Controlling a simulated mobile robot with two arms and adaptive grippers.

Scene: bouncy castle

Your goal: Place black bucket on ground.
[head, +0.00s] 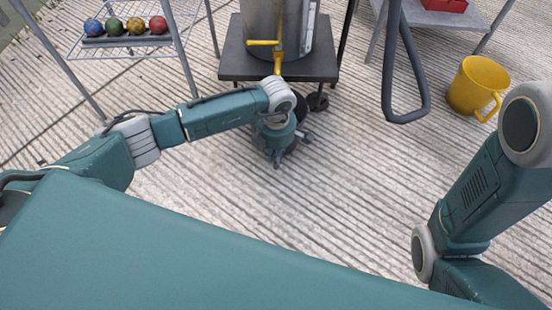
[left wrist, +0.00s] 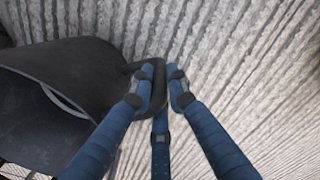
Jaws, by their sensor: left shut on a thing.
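The black bucket (left wrist: 60,85) fills the left side of the left wrist view, its wide mouth partly in sight. My left gripper (left wrist: 165,85) is shut on the bucket's dark handle, with fingers on both sides of it. In the head view my left gripper (head: 279,158) is low over the grooved concrete ground (head: 340,190), in front of the dark stand. There the bucket is mostly hidden behind my gripper and wrist. I cannot tell whether its base touches the ground. My right arm shows at the right, but its gripper is out of view.
A dark stand (head: 235,62) holds a metal container (head: 268,20) with a yellow tap. A wire rack (head: 128,52) with several coloured balls is at upper left. A yellow mug-shaped container (head: 480,84) and a grey tube loop (head: 411,112) are at right. Ground in the middle is clear.

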